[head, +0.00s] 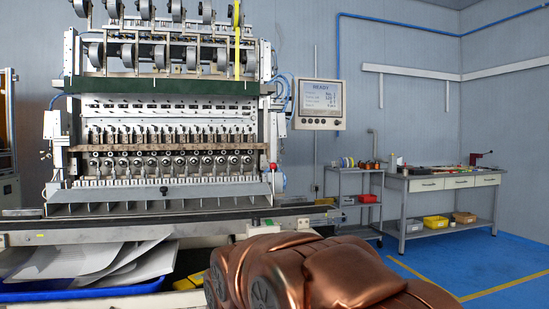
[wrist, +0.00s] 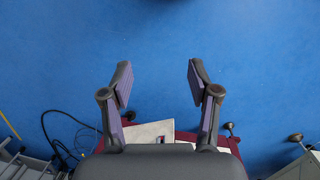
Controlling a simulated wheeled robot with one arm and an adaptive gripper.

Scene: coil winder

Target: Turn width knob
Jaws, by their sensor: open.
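The coil winder (head: 165,110) stands at the left and middle of the head view, with rows of spindles and reels on top. Its control panel (head: 319,97) hangs on the right side and its screen reads READY. I cannot pick out which part is the width knob; a small dark knob (head: 164,190) shows at the front of the machine's lower tray. My gripper (wrist: 157,78) is open and empty in the wrist view, pointing at the blue floor.
A blue tray (head: 85,292) with white sheets lies at the lower left. Blue floor (head: 480,262) is open at the right. A black cable (wrist: 62,140) lies at the left in the wrist view.

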